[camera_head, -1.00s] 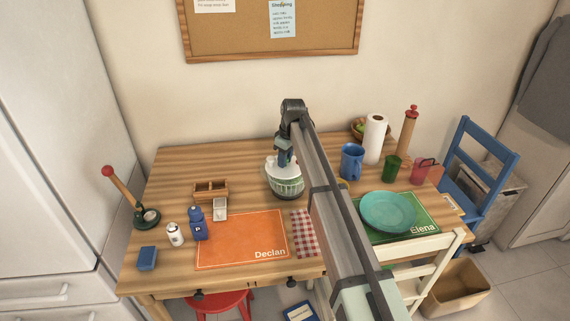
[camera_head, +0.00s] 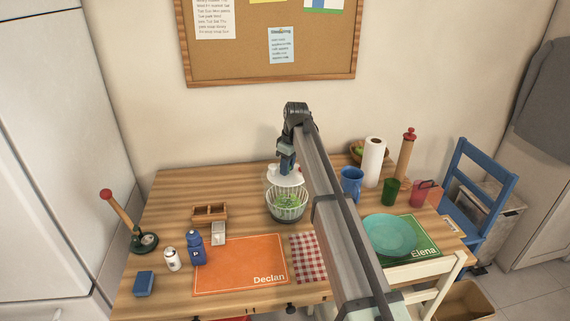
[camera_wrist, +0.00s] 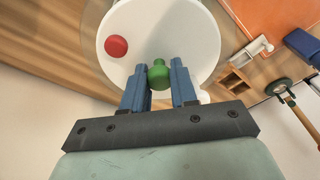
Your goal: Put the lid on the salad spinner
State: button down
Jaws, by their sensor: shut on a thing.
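My gripper (camera_head: 286,167) is shut on the green knob (camera_wrist: 158,76) of the white salad spinner lid (camera_head: 285,180). The wrist view shows the knob between both blue fingers, with the round lid (camera_wrist: 150,25) beyond them and a red knob (camera_wrist: 117,46) near its edge. The salad spinner bowl (camera_head: 288,213) stands on the table below the lid. Green contents (camera_head: 289,201) show inside it. The lid appears raised above the bowl and toward its back, with the rim open in front. The exact gap is hard to tell.
The wooden table (camera_head: 205,185) is bare at back left.

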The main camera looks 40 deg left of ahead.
notch_tip(320, 180, down, 6)
jog(key=shift+f, duration=0.15)
dwell(0.7)
jog(key=shift+f, duration=0.15)
dwell(2.0)
jog(key=c, duration=0.8)
grip_release()
jog(key=shift+o, duration=0.4)
jog(key=o, duration=0.4)
jog(key=shift+r, duration=3.55)
